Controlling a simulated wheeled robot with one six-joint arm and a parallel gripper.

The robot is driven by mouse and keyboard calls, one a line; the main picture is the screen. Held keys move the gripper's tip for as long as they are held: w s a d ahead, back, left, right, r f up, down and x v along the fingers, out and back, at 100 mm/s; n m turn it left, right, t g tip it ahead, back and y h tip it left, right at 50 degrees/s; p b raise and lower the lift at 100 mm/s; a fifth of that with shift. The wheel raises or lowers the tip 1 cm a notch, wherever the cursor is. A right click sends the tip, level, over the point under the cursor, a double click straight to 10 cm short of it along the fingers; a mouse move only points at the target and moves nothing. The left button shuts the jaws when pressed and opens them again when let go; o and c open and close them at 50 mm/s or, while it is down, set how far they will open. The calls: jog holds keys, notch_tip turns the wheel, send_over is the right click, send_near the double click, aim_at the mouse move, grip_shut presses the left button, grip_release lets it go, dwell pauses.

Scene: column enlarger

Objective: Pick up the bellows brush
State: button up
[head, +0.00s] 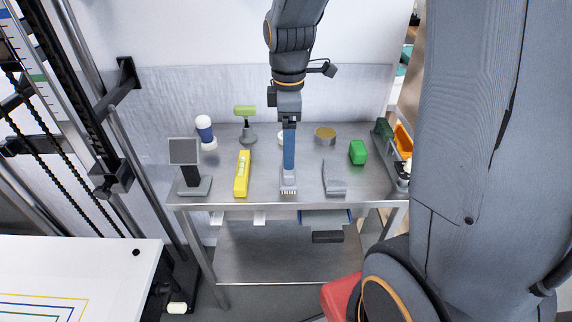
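The brush (289,150) has a long blue handle and a pale grey head with short bristles at its near end. It is in the middle of the steel table in the head view, with its bristles toward the front edge. My gripper (289,119) points down at the far end of the blue handle and overlaps it in the picture. The fingers are small and dark here. I cannot tell whether they touch the handle, or whether the brush lies on the table or is held.
On the steel table (220,168), a yellow level (242,174) lies left of the brush and a grey curved tool (334,178) right. A green block (358,152), round tin (325,136), green-topped stand (247,125), blue-and-white bottle (205,132) and dark-screened device (187,165) stand around.

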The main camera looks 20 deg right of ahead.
jog(key=shift+s+a+f, duration=0.1)
jog(key=shift+a+f, duration=0.05)
jog(key=shift+f, duration=0.8)
jog(key=f+p, duration=0.1)
jog(key=f, duration=0.1)
jog(key=s+f, duration=0.1)
jog(key=f, duration=0.1)
jog(key=shift+p, duration=0.35)
jog(key=shift+f, duration=0.6)
jog(key=c, duration=1.2)
jog(key=shift+w+r, duration=0.1)
notch_tip(320, 180, up, 10)
jog(key=shift+f+b, duration=0.1)
jog(key=shift+b, duration=0.7)
